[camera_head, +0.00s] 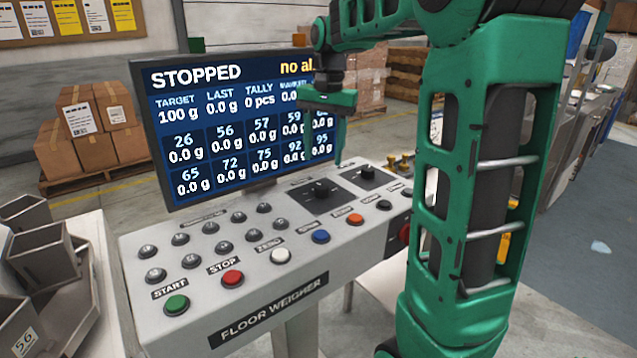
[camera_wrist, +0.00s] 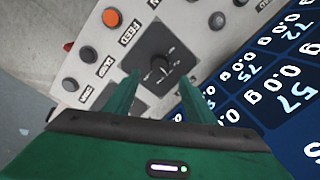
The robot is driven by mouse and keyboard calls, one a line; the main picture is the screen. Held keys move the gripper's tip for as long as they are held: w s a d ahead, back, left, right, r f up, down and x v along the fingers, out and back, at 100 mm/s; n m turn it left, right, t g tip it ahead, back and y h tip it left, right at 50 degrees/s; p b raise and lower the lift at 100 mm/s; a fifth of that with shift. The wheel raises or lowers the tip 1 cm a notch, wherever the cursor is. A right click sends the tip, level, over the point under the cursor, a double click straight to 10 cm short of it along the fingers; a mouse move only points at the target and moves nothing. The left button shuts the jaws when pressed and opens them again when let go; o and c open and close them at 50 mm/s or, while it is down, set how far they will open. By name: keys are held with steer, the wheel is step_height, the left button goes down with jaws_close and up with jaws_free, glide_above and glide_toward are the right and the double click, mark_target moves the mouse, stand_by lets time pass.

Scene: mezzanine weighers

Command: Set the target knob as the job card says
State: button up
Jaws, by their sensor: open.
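Two black knobs sit on dark square plates on the grey FLOOR WEIGHER panel (camera_head: 215,308): a nearer left knob (camera_head: 322,188) and a right knob (camera_head: 367,173). Their labels are too small to read. The screen (camera_head: 237,110) reads STOPPED, TARGET 100 g. My gripper (camera_head: 322,160) is open above the left knob, fingers pointing down. In the wrist view my gripper (camera_wrist: 160,82) has its fingers apart, with a knob (camera_wrist: 158,66) just beyond the tips, between them in the picture and not held. Part of another dark plate shows behind the left finger. No readable job card shows.
Green START (camera_head: 177,305), red STOP (camera_head: 232,279), white, blue and orange buttons line the panel front, with several small dark buttons behind. A red knob (camera_head: 405,234) is at the right end. The screen stands close behind the gripper. Metal bins (camera_head: 45,250) are at left.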

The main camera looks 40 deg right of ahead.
mark_target(321, 186)
step_height(321, 186, down, 9)
steer(key=shift+w+a+r, duration=0.15)
steer(key=shift+r, duration=0.05)
stand_by(0.3)
steer(key=c, duration=1)
